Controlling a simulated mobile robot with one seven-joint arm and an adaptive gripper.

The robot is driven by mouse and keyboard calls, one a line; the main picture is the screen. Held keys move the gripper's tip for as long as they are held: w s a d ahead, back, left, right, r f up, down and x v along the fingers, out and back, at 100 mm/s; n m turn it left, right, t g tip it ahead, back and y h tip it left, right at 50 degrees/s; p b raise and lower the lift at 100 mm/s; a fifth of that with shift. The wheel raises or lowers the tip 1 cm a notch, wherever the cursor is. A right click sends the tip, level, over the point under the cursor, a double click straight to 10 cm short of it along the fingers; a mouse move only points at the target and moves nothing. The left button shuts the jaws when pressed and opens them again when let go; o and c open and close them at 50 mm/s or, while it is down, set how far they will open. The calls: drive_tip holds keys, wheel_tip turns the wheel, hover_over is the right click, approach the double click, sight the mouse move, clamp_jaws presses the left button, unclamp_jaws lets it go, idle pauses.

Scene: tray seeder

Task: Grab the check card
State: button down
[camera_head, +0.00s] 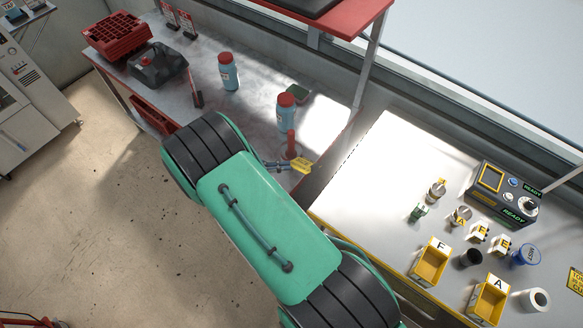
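I cannot tell for sure which thing is the check card. A small yellow card or tag (303,165) with dark print shows at the edge of the grey bench, just right of my green arm link. A yellow printed card (576,281) lies at the right edge of the picture on the pale table, partly cut off. My large green arm with black bands crosses the middle and hides part of the bench and table edges. My gripper is not visible, so its hold cannot be seen.
Two blue bottles with red caps (229,71) (286,113) stand on the grey bench (200,55). A red crate (117,36) is at its far left. The pale table (385,165) holds a control box (503,193), yellow bins F (431,261) and A (488,300), and small jars.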

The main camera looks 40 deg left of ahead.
drive_tip(key=shift+s+a+r, duration=0.25)
drive_tip(key=shift+s+a, duration=0.2)
drive_tip(key=shift+s, duration=0.05)
drive_tip(key=shift+s+a+r, duration=0.25)
drive_tip(key=shift+s+a, duration=0.2)
